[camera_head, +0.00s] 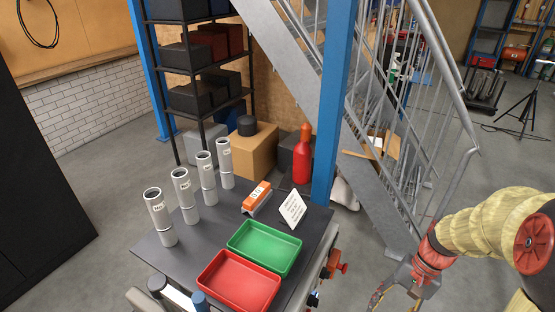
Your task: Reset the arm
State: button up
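My arm, wrapped in a tan ribbed cover, comes in from the right edge. My gripper (396,300) hangs low at the bottom right, to the right of the table and apart from it. Its fingers appear spread, with a gap between them and nothing visible in it. The fingertips run close to the bottom edge of the picture, so their very ends are hard to see.
A dark table (205,262) bears a green tray (264,267), a red tray (205,278), several upright grey cylinders (160,217), an orange-topped block (256,197) and a white sign (292,209). A blue post (332,120) and metal stairs (385,200) stand behind.

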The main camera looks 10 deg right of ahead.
jog(key=s+a+r+n+t+h, duration=0.1)
jog(key=a+r+n+t+h, duration=0.1)
jog(key=a+r, duration=0.4)
jog(key=s+a+r+n+t+h, duration=0.1)
jog(key=a+r+n+t, duration=0.4)
jog(key=r, duration=0.9)
jog(key=shift+s+a+r+n+h, duration=0.35)
jog(key=shift+s+a+n, duration=0.3)
jog(key=shift+a, duration=0.35)
jog(key=shift+w+f, duration=0.1)
